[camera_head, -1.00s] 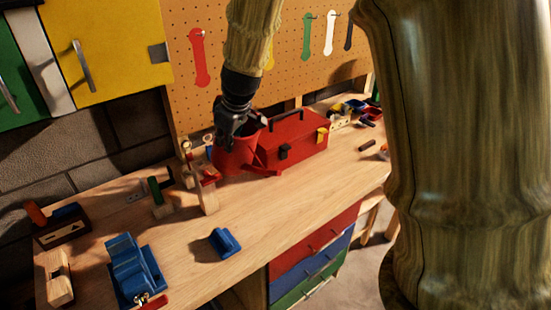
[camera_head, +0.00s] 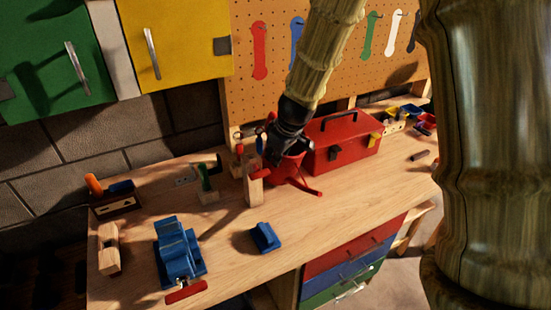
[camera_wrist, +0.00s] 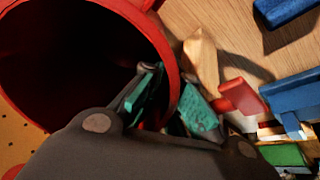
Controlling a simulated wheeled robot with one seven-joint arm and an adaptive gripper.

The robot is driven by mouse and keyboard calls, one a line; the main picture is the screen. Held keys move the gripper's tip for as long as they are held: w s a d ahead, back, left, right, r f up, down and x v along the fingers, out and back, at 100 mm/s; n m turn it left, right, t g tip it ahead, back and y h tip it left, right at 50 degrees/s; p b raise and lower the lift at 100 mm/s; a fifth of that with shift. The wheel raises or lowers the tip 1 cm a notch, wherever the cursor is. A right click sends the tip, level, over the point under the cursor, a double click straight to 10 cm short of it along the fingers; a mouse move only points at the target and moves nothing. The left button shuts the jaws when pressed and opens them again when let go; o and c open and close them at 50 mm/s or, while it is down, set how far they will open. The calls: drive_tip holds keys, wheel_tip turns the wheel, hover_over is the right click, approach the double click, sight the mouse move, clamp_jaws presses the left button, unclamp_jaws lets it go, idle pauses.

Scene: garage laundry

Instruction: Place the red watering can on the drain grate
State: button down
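The red watering can (camera_head: 287,172) stands on the workbench, left of the red toolbox, with its spout pointing to the front right. My gripper (camera_head: 284,152) is at the top of the can and hides part of it. In the wrist view, the can's round opening and rim (camera_wrist: 160,35) fill the upper left. The teal finger pads of my gripper (camera_wrist: 170,105) are close together with the rim between them, one inside the opening and one outside. They look shut on the rim. The can's base is partly hidden. The drain grate is not in view.
The red toolbox (camera_head: 345,145) is close beside the can. A wooden post-like piece (camera_head: 253,185) stands just left of it. A blue vise (camera_head: 178,250) and a small blue block (camera_head: 264,238) lie nearer the front. The bench (camera_head: 340,215) is clear at front right.

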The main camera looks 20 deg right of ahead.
drive_tip(key=shift+w+d+f, duration=0.1)
drive_tip(key=shift+f, duration=0.65)
drive_tip(key=shift+r, duration=0.1)
drive_tip(key=c, duration=1.7)
unclamp_jaws()
drive_tip(key=shift+f, duration=0.2)
drive_tip(key=shift+o, duration=0.3)
drive_tip(key=shift+r, duration=0.2)
